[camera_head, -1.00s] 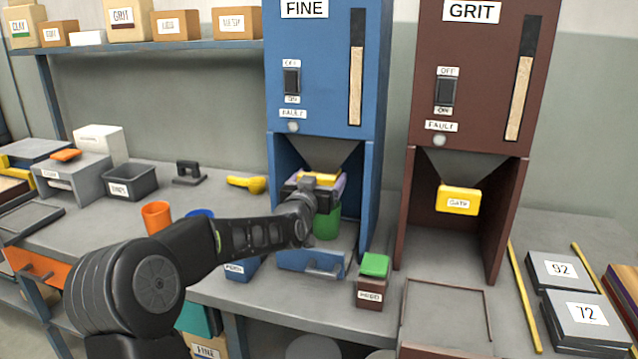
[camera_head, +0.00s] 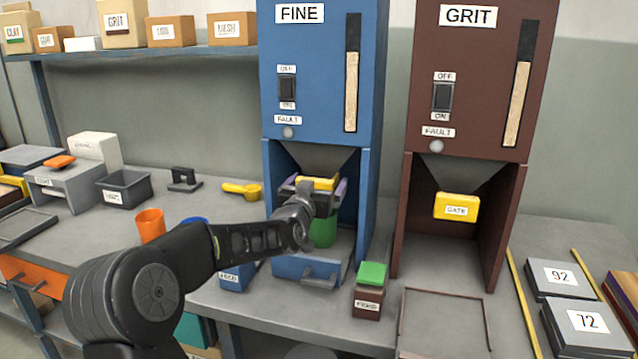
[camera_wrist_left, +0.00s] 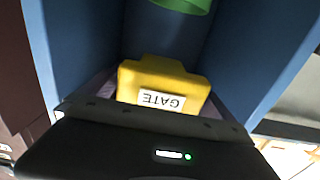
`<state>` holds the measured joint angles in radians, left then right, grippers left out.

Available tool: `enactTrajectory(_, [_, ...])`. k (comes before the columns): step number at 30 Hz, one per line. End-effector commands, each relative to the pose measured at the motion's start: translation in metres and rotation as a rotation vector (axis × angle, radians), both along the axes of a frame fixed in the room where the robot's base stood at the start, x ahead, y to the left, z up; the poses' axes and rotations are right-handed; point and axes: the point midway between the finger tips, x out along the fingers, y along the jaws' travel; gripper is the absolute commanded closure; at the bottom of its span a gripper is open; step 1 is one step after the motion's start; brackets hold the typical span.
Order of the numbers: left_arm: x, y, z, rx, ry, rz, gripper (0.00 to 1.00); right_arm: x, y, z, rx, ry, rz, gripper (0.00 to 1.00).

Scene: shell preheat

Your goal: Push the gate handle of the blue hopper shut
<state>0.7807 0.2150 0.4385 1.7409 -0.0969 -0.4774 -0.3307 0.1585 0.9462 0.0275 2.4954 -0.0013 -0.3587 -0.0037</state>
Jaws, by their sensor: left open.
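The blue hopper (camera_head: 322,90), labelled FINE, stands at the middle of the bench. Its yellow gate handle (camera_head: 318,183) shows under the funnel in its bay. My left gripper (camera_head: 319,190) is in the bay at the handle, its fingers partly hidden behind the hand. In the left wrist view the yellow GATE handle (camera_wrist_left: 162,88) lies just past the hand, between the finger sides; contact cannot be told. A green cup (camera_head: 323,231) stands below the gripper inside the bay, and its rim shows in the left wrist view (camera_wrist_left: 185,4). My right gripper is not in view.
The brown GRIT hopper (camera_head: 470,80) stands to the right with its own yellow gate (camera_head: 457,206). A blue drawer-like tray (camera_head: 307,271) sits at the bay's front. A brown box with a green top (camera_head: 371,286) stands near it. An orange cup (camera_head: 150,225) is left of my arm.

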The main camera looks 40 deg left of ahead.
Motion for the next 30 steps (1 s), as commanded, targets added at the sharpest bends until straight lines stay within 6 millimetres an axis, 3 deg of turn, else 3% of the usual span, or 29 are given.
enactTrajectory(14, [-0.063, -0.022, 0.001, 0.003, -0.001, 0.001, 0.0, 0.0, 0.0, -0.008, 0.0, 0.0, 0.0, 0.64])
enactTrajectory(30, [-0.067, -0.024, 0.0, 0.001, -0.001, 0.0, 0.0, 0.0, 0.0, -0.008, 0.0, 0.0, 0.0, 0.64])
